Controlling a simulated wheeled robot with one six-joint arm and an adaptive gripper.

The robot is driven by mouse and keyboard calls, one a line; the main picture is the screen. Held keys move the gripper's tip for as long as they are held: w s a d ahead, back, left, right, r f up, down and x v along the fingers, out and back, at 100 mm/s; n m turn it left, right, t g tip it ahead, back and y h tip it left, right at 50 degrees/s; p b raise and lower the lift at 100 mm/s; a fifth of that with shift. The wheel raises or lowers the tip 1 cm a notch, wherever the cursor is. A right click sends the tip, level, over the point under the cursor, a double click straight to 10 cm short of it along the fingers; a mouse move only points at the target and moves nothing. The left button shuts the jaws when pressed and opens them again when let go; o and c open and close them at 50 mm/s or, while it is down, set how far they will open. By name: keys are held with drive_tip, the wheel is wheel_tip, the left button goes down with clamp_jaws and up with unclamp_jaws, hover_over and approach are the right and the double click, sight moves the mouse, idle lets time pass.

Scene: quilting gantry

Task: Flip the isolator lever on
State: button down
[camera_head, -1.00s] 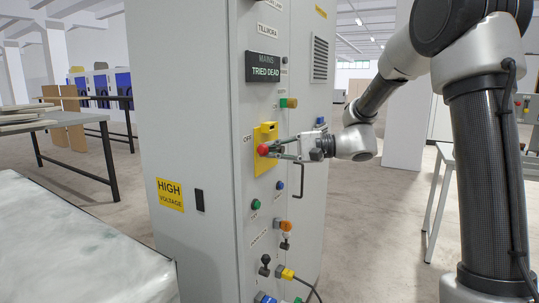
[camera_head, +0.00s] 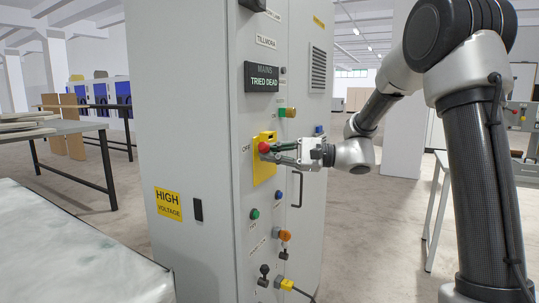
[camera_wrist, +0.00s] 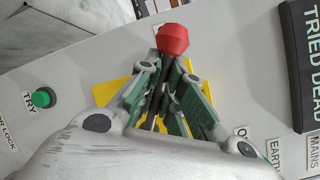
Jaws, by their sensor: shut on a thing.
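The isolator lever has a red knob (camera_head: 264,147) and sits on a yellow plate (camera_head: 264,174) on the grey cabinet's front. The knob stands in the plate's upper part, about level with the OFF label at its left. My gripper (camera_head: 273,151) reaches in from the right and is shut on the lever just behind the knob. In the wrist view the red knob (camera_wrist: 172,38) sticks out beyond the fingertips, and the dark lever shaft (camera_wrist: 153,112) runs between the green-padded fingers. The yellow plate (camera_wrist: 106,92) is partly hidden behind my gripper.
A TRIED DEAD sign (camera_head: 262,77) is above the lever. A green button (camera_head: 254,214), an orange knob (camera_head: 285,235) and a black handle (camera_head: 298,189) are below and right of it. A pale padded table (camera_head: 75,250) stands at the front left.

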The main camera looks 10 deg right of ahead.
drive_tip(key=c, duration=1.6)
unclamp_jaws()
drive_tip(key=shift+s+a+r, duration=0.1)
drive_tip(key=shift+s+a, duration=0.05)
drive_tip(key=shift+s, duration=0.15)
drive_tip(key=shift+o, duration=0.2)
drive_tip(key=shift+s+r, duration=0.15)
